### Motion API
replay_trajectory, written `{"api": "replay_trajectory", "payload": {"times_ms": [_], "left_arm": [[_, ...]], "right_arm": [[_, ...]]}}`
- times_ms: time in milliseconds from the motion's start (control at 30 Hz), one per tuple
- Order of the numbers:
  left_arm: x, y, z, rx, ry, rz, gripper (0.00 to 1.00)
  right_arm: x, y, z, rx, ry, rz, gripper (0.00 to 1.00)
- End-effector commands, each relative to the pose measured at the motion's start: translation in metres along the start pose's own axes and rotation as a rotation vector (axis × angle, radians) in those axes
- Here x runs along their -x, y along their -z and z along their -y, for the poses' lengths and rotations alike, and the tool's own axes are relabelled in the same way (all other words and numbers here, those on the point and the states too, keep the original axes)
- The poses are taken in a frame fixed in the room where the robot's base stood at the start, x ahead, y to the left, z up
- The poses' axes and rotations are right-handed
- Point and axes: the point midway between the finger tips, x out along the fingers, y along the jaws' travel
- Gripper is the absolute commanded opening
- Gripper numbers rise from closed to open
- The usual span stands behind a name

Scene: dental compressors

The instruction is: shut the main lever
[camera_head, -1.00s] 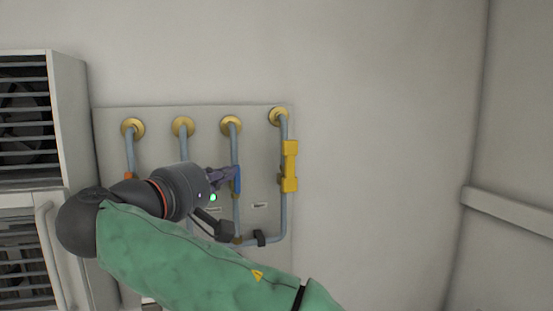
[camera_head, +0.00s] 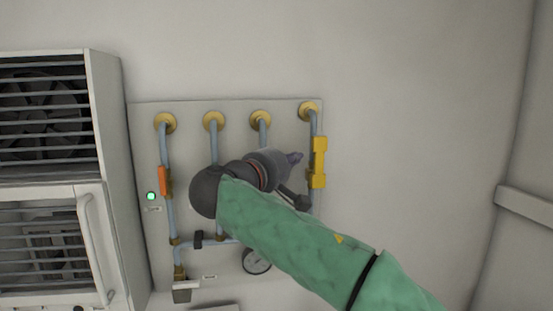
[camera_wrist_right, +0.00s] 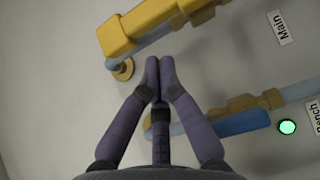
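The main lever is a yellow bar (camera_head: 319,162) on the rightmost pipe of the wall panel, lying along that pipe. In the right wrist view the yellow main lever (camera_wrist_right: 150,25) runs across the top, near a label reading "Main" (camera_wrist_right: 280,28). My right gripper (camera_head: 296,157) is just left of it in the head view. In the wrist view my right gripper (camera_wrist_right: 159,68) has its fingertips together with nothing between them, below the yellow lever; no contact is visible. My left gripper is not in view.
A blue lever (camera_wrist_right: 240,123) lies along the neighbouring pipe, with a lit green lamp (camera_wrist_right: 287,127). An orange lever (camera_head: 163,181) is on the leftmost pipe. A gauge (camera_head: 256,261) is low on the panel. A slatted cabinet (camera_head: 105,150) stands left; the wall right of the panel is clear.

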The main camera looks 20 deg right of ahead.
Motion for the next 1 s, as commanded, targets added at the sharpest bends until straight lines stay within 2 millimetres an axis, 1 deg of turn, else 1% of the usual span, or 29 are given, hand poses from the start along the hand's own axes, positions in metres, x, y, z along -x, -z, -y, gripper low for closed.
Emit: {"api": "replay_trajectory", "payload": {"times_ms": [100, 233, 633, 1000], "left_arm": [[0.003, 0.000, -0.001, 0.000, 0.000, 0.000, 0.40], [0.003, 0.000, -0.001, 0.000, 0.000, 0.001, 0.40], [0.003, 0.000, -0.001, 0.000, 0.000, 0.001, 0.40], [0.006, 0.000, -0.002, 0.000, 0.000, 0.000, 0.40]], "right_arm": [[-0.008, -0.008, -0.001, 0.000, 0.000, 0.000, 0.00], [-0.012, -0.012, 0.001, 0.001, 0.000, 0.000, 0.00], [-0.013, -0.013, 0.000, -0.001, 0.001, -0.001, 0.00], [-0.014, -0.018, -0.003, -0.045, 0.045, -0.001, 0.00]]}}
